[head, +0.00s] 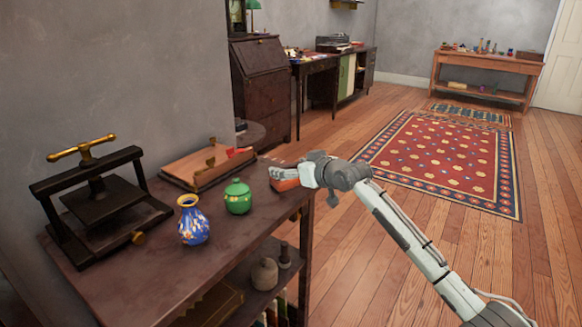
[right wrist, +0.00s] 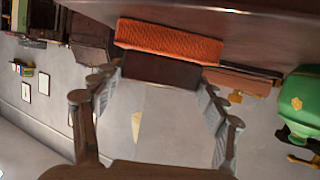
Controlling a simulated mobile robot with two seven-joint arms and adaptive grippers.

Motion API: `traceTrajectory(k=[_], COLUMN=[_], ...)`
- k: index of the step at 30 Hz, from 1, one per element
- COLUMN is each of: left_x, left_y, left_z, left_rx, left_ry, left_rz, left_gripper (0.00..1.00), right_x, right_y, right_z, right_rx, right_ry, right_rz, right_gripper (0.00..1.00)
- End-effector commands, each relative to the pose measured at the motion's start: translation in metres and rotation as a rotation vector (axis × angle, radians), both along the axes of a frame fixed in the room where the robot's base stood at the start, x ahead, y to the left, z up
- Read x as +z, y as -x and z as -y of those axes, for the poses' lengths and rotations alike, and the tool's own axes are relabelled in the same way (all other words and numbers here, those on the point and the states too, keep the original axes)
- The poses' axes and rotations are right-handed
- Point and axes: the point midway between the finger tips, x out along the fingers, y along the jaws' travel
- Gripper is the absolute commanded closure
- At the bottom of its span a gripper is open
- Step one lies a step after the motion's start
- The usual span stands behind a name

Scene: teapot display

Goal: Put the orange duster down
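The orange duster (head: 284,184) is at the right end of the dark table, partly hidden by my right gripper (head: 284,172). In the right wrist view, which is turned upside down, the duster (right wrist: 168,42) shows an orange felt side toward the tabletop and a dark block on the other side. My right gripper (right wrist: 162,76) has its fingertips against both ends of the dark block, so it looks shut on it. The felt is at or very close to the tabletop; contact is not clear. My left gripper is not in view.
On the table (head: 150,262) stand a green lidded jar (head: 238,197), a blue vase (head: 192,222), a black press (head: 98,205) and a wooden tray (head: 208,167). The jar is nearest the duster. Bare tabletop lies along the front edge. A lower shelf holds bottles (head: 264,274).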

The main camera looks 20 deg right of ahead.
Motion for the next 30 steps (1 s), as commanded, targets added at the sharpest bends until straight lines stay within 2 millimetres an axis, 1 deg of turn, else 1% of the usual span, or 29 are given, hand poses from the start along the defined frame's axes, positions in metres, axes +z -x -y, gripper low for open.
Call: traceTrajectory(k=[1,4,5,13,17,20,30], left_x=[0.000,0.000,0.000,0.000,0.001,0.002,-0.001], left_y=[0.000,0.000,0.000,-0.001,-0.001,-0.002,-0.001], left_z=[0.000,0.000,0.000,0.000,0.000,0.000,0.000], left_rx=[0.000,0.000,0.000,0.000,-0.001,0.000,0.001], left_ry=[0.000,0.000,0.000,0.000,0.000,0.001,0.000], left_rz=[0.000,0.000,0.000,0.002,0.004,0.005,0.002], left_gripper=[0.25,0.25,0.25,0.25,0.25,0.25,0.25], right_x=[0.000,-0.001,-0.001,0.000,0.003,0.008,0.032], right_y=[0.000,0.000,0.000,0.000,0.002,0.014,0.079], right_z=[0.000,0.000,0.000,0.000,0.001,0.004,0.022], right_rx=[0.000,0.000,0.000,0.000,0.000,0.000,0.001], right_ry=[0.000,0.000,0.001,0.000,0.001,0.001,0.003], right_rz=[-0.001,-0.001,-0.002,-0.001,-0.001,0.000,0.000], right_gripper=[0.21,0.09,0.07,0.07,0.07,0.07,0.07])
